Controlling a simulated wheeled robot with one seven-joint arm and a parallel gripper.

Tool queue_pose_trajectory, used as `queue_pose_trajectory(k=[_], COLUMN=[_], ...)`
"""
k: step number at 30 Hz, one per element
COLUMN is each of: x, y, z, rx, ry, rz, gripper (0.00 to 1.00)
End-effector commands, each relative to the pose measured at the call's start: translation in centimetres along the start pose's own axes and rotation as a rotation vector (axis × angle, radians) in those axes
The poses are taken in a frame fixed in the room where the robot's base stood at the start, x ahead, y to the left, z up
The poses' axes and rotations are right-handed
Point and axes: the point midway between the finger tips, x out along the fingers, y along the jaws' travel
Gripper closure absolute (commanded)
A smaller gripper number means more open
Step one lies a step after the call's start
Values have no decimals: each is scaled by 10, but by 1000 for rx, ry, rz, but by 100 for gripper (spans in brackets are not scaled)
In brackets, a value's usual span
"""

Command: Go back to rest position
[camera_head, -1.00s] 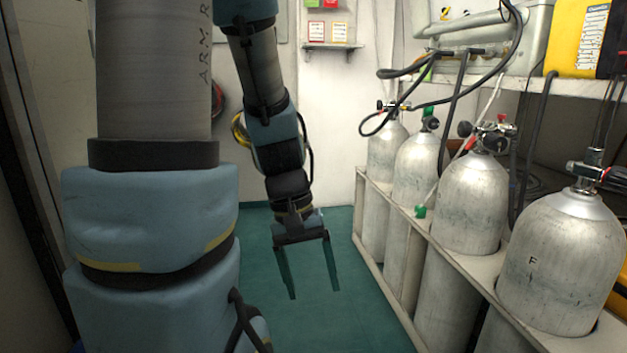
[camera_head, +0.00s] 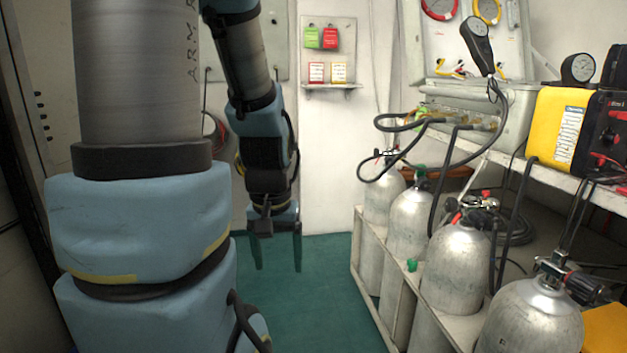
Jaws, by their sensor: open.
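My gripper (camera_head: 277,254) hangs in the middle of the head view with its two fingers pointing down, apart and with nothing between them. It is over the green floor (camera_head: 325,305), left of the cylinder rack. My blue and grey arm comes down from the top of the picture, with its thick lower part filling the left side. The gripper touches nothing that I can see.
Several grey gas cylinders (camera_head: 455,265) stand in a pale rack (camera_head: 366,262) on the right. Above them are black hoses, a yellow case (camera_head: 560,128) on a shelf and a gauge panel (camera_head: 455,45). Tags hang over a small wall shelf (camera_head: 331,86). The floor between gripper and rack is clear.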

Motion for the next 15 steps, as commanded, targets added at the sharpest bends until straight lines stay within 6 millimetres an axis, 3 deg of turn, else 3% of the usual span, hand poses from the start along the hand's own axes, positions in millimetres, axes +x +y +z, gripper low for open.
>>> queue_pose_trajectory(k=[1, 15], x=[-33, -172], y=[0, 1], z=[-5, -24], rx=[0, 0], ry=[0, -1], rz=[0, 0], gripper=[20, 20])
